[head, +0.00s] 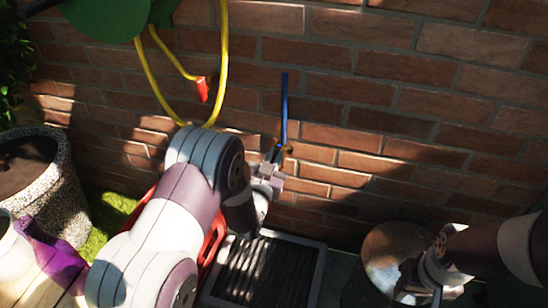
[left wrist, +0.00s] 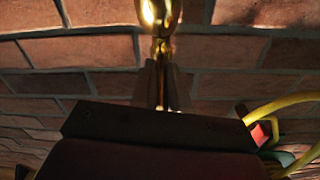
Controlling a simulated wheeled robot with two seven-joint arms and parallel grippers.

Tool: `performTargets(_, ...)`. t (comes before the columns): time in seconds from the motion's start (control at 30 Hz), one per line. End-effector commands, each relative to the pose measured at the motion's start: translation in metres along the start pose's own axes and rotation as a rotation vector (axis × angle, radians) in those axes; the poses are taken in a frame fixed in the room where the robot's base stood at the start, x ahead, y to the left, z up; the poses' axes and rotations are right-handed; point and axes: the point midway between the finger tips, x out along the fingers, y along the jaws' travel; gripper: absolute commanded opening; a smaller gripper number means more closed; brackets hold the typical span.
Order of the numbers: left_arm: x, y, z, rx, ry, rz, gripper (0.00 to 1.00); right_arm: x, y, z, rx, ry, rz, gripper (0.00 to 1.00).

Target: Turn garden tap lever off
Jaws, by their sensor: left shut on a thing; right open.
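A brass tap (head: 288,150) shows against the brick wall, mostly hidden by my left gripper. A thin blue upright bar (head: 285,105) rises from beside it; I cannot tell whether it is the lever or a pipe. My left gripper (head: 277,157) is at the tap, shut on a part of it. In the left wrist view the brass tap (left wrist: 160,18) stands just beyond the fingers of my left gripper (left wrist: 161,85), with a thin part between them. My right gripper (head: 412,282) is open, low at the right, away from the tap.
A yellow hose (head: 223,60) with a red end (head: 203,88) hangs from a green reel (head: 105,15). A dark grate (head: 265,270) lies below the tap. A round metal-topped thing (head: 385,245) stands near my right gripper. A speckled planter (head: 50,190) stands left.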

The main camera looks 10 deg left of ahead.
Motion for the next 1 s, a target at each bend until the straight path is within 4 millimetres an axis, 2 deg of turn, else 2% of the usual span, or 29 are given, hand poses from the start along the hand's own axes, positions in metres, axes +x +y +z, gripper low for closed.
performTargets(0.03,0.0,0.0,0.001,0.0,-0.002,0.001,0.2,0.0,0.0,0.0,0.0,0.0,0.0,0.43)
performTargets(0.1,0.0,0.0,0.001,0.0,-0.002,0.0,0.39,0.0,0.0,0.0,0.0,0.0,0.0,0.43)
performTargets(0.37,-0.001,0.0,0.0,0.0,-0.002,0.0,0.39,0.0,0.0,0.0,0.0,0.0,0.0,0.43)
performTargets(0.47,-0.008,0.0,-0.002,0.0,-0.004,0.0,0.39,-0.006,0.0,-0.001,0.0,0.0,0.0,0.43)
performTargets(0.57,-0.029,-0.001,-0.005,0.0,-0.005,0.0,0.39,-0.017,0.0,-0.002,0.0,0.0,0.0,0.43)
performTargets(0.8,-0.095,-0.001,-0.003,0.0,-0.007,0.001,0.39,-0.039,0.0,-0.005,0.0,0.0,0.0,0.43)
performTargets(1.0,-0.124,0.0,-0.001,0.0,-0.003,0.0,0.39,-0.044,0.0,-0.005,0.0,0.0,0.0,0.43)
